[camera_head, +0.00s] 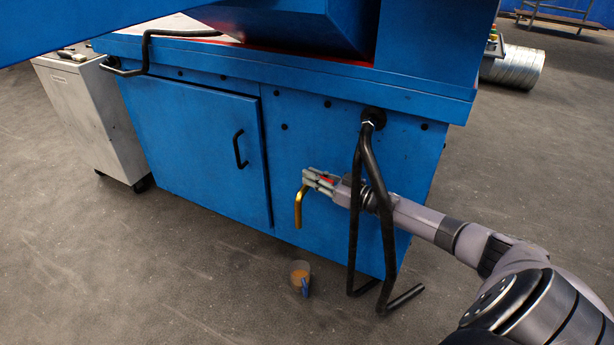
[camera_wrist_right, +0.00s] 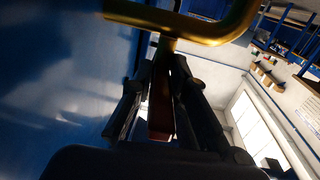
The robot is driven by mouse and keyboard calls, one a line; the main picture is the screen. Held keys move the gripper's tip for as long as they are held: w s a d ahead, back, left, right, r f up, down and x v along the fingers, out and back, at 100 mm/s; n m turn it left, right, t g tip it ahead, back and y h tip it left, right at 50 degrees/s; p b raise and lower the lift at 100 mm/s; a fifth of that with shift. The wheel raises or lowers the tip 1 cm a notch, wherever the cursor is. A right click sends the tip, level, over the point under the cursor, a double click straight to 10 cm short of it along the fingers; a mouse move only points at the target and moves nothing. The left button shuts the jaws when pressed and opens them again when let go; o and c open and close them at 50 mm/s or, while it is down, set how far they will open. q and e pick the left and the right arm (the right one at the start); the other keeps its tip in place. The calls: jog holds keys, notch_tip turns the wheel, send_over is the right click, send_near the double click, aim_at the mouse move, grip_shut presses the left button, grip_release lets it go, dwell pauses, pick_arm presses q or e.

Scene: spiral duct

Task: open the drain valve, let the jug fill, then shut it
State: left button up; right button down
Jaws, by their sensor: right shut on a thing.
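The drain valve's brass spout (camera_head: 299,208) hangs from the front of the blue cabinet and bends downward. It also shows large at the top of the right wrist view (camera_wrist_right: 195,28). My right gripper (camera_head: 319,179) is at the valve, shut on its red lever (camera_wrist_right: 160,118), which shows between the fingers in the wrist view. The fingers hide part of the lever and valve body. The jug (camera_head: 299,270) stands upright on the floor below the spout in the picture, with a blue handle and orange-brown contents. Whether liquid is running is too small to tell. My left gripper is not in view.
Black bent bars (camera_head: 378,190) hang from the blue cabinet (camera_head: 190,135) close beside my right arm, down near the floor. A metal duct (camera_head: 515,68) lies at the back right.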

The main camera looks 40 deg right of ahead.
jog(key=shift+d+n+g+y+b, duration=0.2)
jog(key=shift+n+g+y+b, duration=0.3)
jog(key=shift+n+y+b, duration=0.4)
jog(key=c, duration=1.6)
grip_release()
jog(key=shift+w, duration=0.1)
jog(key=shift+o, duration=0.2)
jog(key=v, duration=1.2)
jog(key=shift+f, duration=0.1)
